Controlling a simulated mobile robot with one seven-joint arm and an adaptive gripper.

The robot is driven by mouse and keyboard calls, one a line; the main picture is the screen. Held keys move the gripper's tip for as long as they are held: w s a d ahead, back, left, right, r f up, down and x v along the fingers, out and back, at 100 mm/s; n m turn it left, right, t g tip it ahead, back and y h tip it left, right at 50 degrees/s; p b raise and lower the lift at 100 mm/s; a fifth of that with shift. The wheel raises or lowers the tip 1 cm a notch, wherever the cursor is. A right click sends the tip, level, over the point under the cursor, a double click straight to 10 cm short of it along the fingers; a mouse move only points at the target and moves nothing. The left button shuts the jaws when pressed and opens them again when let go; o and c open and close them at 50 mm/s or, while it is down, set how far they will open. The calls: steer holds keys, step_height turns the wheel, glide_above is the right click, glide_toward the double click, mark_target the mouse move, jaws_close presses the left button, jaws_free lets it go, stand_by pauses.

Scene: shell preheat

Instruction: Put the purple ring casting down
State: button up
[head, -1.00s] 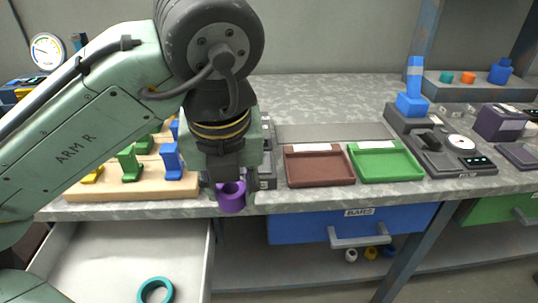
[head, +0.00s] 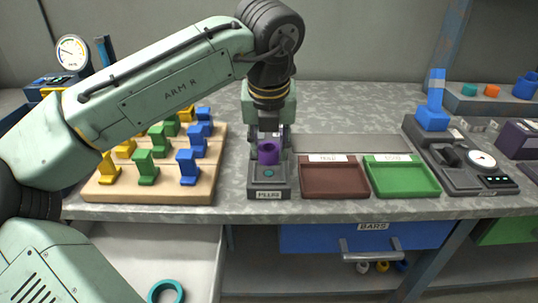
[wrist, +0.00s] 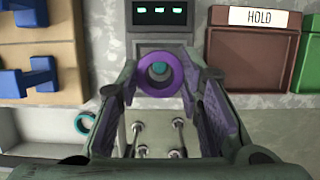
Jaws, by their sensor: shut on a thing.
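The purple ring casting (head: 268,158) is between the fingers of my gripper (head: 268,138), near the far part of the dark plug station (head: 268,192). In the wrist view the ring (wrist: 160,90) lies between the fingertips of my gripper (wrist: 160,80), its hole facing the camera. A teal spot of the station (wrist: 158,42) shows through and around the hole. My gripper is shut on the ring. I cannot tell whether the ring touches the station or hangs just above it.
A wooden board (head: 205,190) with several coloured blocks stands left. A brown tray (head: 333,192) and a green tray (head: 402,190) lie right. An open drawer (head: 195,250) below holds a teal ring (head: 166,291). A gauge device (head: 462,180) stands farther right.

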mark_target(269, 170)
steer(key=shift+f, duration=1.65)
steer(key=shift+f, duration=0.1)
steer(key=shift+f, duration=0.1)
steer(key=o, duration=1.2)
steer(key=shift+c, duration=0.2)
steer(key=v, duration=1.2)
steer(key=shift+r, duration=0.2)
